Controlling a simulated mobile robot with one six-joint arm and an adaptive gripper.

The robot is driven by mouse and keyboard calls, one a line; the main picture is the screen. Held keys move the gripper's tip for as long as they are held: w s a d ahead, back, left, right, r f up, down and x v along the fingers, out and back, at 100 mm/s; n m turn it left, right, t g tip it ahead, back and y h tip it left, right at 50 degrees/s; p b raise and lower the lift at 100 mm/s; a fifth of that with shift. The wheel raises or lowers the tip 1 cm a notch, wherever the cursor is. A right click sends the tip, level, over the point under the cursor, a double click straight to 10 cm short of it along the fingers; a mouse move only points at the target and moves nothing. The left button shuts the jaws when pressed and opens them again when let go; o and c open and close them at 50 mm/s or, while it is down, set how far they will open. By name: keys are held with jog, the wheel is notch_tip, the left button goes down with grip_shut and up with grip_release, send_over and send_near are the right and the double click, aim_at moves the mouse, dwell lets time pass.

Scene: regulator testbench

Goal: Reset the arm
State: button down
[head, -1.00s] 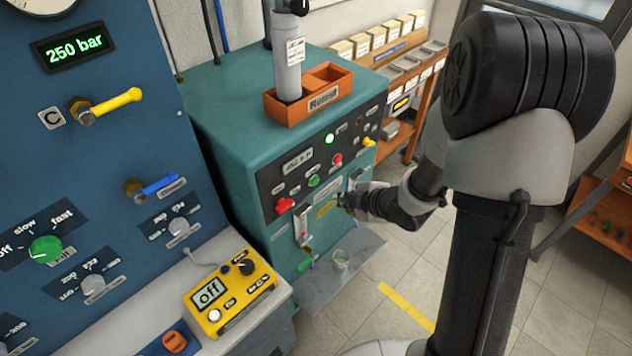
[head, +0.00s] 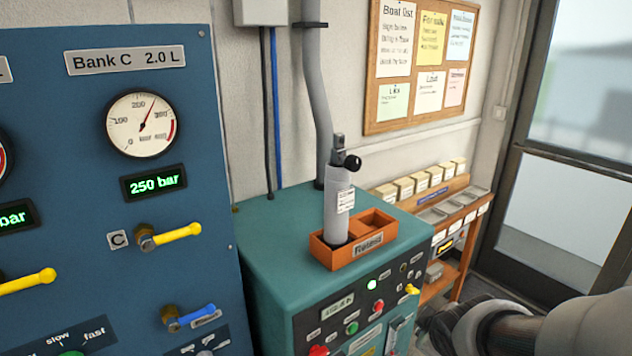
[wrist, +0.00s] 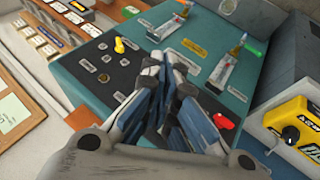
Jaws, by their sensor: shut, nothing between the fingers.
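My gripper (wrist: 167,65) is shut and empty in the wrist view, its blue-grey fingers together in front of the teal machine's panel. In the head view my arm enters at the bottom right, and the dark gripper end (head: 432,322) is beside the machine's front, partly cut off by the lower edge. The teal machine (head: 285,225) has a dark control panel (wrist: 98,72) with a yellow knob (wrist: 124,45) and a red knob (wrist: 223,123). I cannot tell whether the fingers touch the panel.
An orange tray (head: 345,262) with a grey cylinder (head: 337,215) stands on the machine. A blue gauge panel (head: 60,110) with yellow handles is at left. A wooden shelf (head: 455,215) with small boxes is behind. A yellow control box (wrist: 290,125) is right in the wrist view.

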jog(key=s+a+r+m+g, duration=0.1)
jog(key=s+a+r+m, duration=0.1)
jog(key=s, duration=0.4)
jog(key=s+a+r+m+g+y, duration=0.1)
jog(key=s+a+r+m, duration=0.1)
jog(key=s, duration=0.5)
jog(key=s+a+r+m, duration=0.3)
jog(key=s+m, duration=0.1)
jog(key=s, duration=0.3)
jog(key=shift+a+g+y, duration=0.25)
jog(key=shift+g+y, duration=0.15)
